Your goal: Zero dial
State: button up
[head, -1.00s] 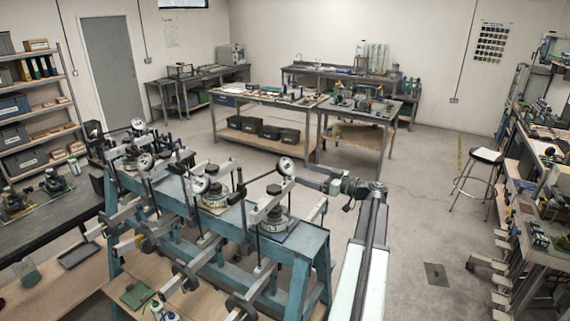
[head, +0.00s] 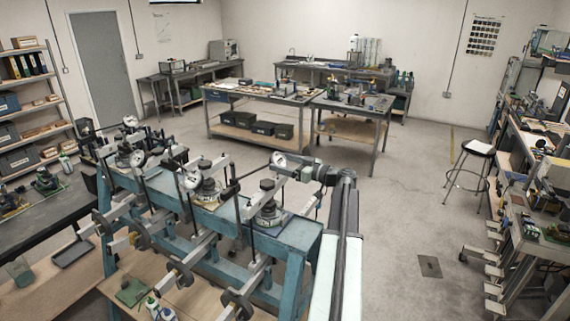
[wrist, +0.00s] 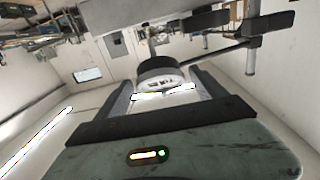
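Several white-faced dial gauges stand on posts along a blue lever frame (head: 293,238) in the head view. The nearest dial gauge (head: 279,160) is at the frame's right end, above a loading cell (head: 267,205). My gripper (head: 298,171) reaches in from the right, close to this dial. In the wrist view my gripper (wrist: 162,82) has its two dark fingers spread apart. A round gauge body with a dark rim and pale face (wrist: 160,75) shows between or just beyond the fingertips, with gaps at both sides. I cannot read its pointer.
More gauges (head: 191,179) and hanging lever weights (head: 237,303) line the frame to the left. A dark bar (wrist: 225,52) and post stand near the gauge in the wrist view. A stool (head: 472,172) and open floor are at the right.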

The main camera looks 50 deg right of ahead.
jog(key=c, duration=1.1)
jog(key=shift+o, duration=0.2)
jog(key=shift+s+a+r+m+h, duration=0.1)
jog(key=shift+a+m+h, duration=0.25)
jog(key=shift+m+h, duration=0.65)
jog(key=shift+a+m+h+p, duration=0.15)
jog(key=shift+m+h+p, duration=0.3)
jog(key=shift+m, duration=0.55)
jog(key=shift+d+m+h, duration=0.2)
jog(key=shift+m+h, duration=0.85)
jog(key=shift+m, duration=0.15)
jog(key=o, duration=1.4)
